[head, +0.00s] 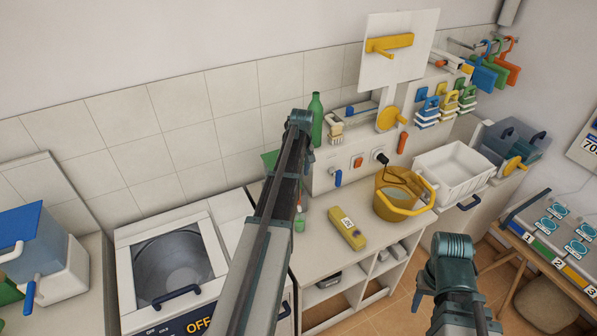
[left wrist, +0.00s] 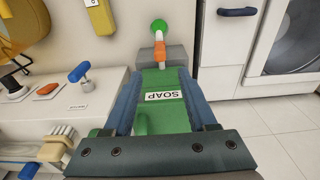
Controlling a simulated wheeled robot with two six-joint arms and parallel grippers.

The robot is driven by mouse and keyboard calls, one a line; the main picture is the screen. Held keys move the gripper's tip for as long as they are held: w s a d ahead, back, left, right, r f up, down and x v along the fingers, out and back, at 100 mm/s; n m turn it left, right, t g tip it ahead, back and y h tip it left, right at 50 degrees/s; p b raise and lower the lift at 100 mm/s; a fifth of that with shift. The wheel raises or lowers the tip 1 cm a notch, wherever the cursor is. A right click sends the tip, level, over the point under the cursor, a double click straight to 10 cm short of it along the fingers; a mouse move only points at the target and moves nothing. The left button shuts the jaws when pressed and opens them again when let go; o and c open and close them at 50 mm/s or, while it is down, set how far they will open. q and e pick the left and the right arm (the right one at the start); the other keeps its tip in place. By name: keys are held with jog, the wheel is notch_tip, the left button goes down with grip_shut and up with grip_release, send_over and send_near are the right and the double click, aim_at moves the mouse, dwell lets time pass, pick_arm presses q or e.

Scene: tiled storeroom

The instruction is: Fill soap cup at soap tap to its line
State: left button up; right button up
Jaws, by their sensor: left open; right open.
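The green soap tank (left wrist: 172,112) carries a white SOAP label, upside down in the left wrist view. Its orange tap (left wrist: 159,56) has a pale spout. A small round green thing (left wrist: 160,27), apparently the soap cup, is just beyond the spout; its line cannot be made out. In the head view the cup (head: 299,224) shows small beside my left arm, which hides most of the tank (head: 269,160). My left gripper (left wrist: 163,95) is open, its fingers either side of the tank in the picture; contact cannot be told. My right gripper (head: 452,265) is open at lower right, away from the tank.
A yellow bucket (head: 391,211), yellow box (head: 352,233) and white basin (head: 446,166) are on the counter. A green bottle (head: 316,118) stands behind my left arm. A washer (head: 174,268) is at left. Tiled floor (head: 408,305) is open near my right arm.

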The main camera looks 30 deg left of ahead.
pick_arm(q)
jog(key=shift+r, duration=0.5)
pick_arm(e)
jog(key=shift+r, duration=0.55)
pick_arm(q)
jog(key=shift+c, duration=0.3)
